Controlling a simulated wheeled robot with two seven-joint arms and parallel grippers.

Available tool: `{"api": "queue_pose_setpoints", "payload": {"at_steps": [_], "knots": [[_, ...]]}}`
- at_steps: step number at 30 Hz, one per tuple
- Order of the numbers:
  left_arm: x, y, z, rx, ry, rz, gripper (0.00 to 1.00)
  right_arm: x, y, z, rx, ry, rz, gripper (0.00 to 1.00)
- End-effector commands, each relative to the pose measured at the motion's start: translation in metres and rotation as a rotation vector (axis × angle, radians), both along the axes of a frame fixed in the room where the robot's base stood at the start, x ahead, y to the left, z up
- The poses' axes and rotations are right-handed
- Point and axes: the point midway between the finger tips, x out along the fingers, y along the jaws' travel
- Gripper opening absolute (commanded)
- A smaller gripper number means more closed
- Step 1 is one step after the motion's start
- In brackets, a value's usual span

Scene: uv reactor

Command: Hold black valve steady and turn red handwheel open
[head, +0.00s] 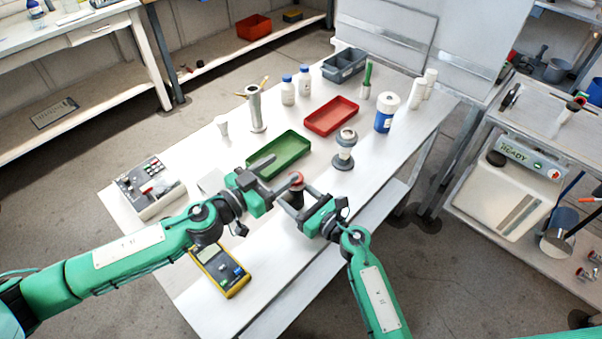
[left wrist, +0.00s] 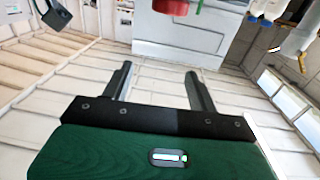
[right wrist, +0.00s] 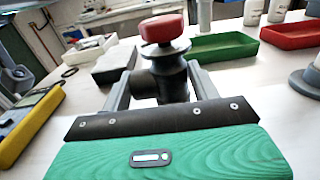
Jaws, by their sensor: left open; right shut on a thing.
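The black valve (right wrist: 172,77) stands upright on the white table in the right wrist view, with the red handwheel (right wrist: 162,28) on top. My right gripper (right wrist: 161,88) is shut on the valve body, one finger on each side. In the head view the red handwheel (head: 297,177) shows beside the left fingers, and the valve is partly hidden by the grippers. My left gripper (head: 284,170) is open, just left of the handwheel and around its height. In the left wrist view the left fingers (left wrist: 157,80) are apart with nothing between them; a red piece is cut off at the top edge.
A green tray (head: 303,147) lies just behind the grippers, and a red tray (head: 354,116) behind it. A grey flanged fitting (head: 344,148) stands to the right. A yellow multimeter (head: 235,284) lies at the front, and a control box (head: 168,204) at the left.

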Motion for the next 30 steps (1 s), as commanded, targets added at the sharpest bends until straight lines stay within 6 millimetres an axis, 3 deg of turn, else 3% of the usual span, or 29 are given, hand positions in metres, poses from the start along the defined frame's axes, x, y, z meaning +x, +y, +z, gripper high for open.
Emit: {"api": "queue_pose_setpoints", "payload": {"at_steps": [10, 20, 30], "knots": [[-0.001, 0.000, -0.046, 0.001, 0.006, 0.000, 0.59, 0.000, 0.000, 0.000, 0.000, 0.000, 0.000, 0.31], [-0.001, 0.000, -0.070, 0.001, 0.005, 0.001, 0.59, 0.000, 0.000, 0.000, 0.000, 0.000, 0.000, 0.31], [0.030, -0.033, -0.068, 0.002, -0.001, -0.002, 0.59, 0.000, 0.000, 0.000, 0.000, 0.000, 0.000, 0.31]]}}
